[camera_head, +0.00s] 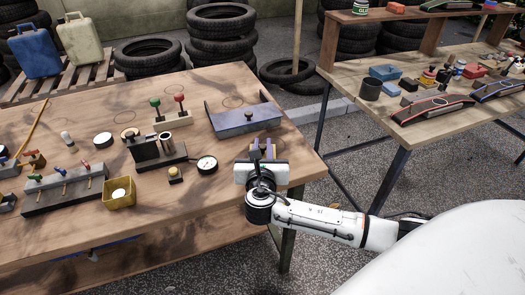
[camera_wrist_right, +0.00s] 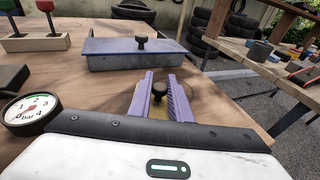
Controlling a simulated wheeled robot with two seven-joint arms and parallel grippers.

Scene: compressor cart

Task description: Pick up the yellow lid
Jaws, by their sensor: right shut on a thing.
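My right gripper (camera_head: 263,150) is over the right end of the wooden table, in front of the blue-grey box. In the right wrist view its purple fingers (camera_wrist_right: 161,84) are shut around a black knob (camera_wrist_right: 160,90). Yellow of the lid (camera_wrist_right: 149,109) shows under the knob between the fingers. Most of the lid is hidden by the fingers and gripper body, and I cannot tell whether it touches the table. An open yellow box (camera_head: 119,203) with a white round thing inside stands at the table's front. My left gripper is not in view.
A blue-grey box with a black knob (camera_wrist_right: 142,42) is just beyond the fingers. A pressure gauge (camera_head: 207,164), a small yellow block with a black top (camera_head: 175,175) and a black block fixture (camera_head: 160,156) are to the left. A second table (camera_head: 385,115) stands right, across a gap.

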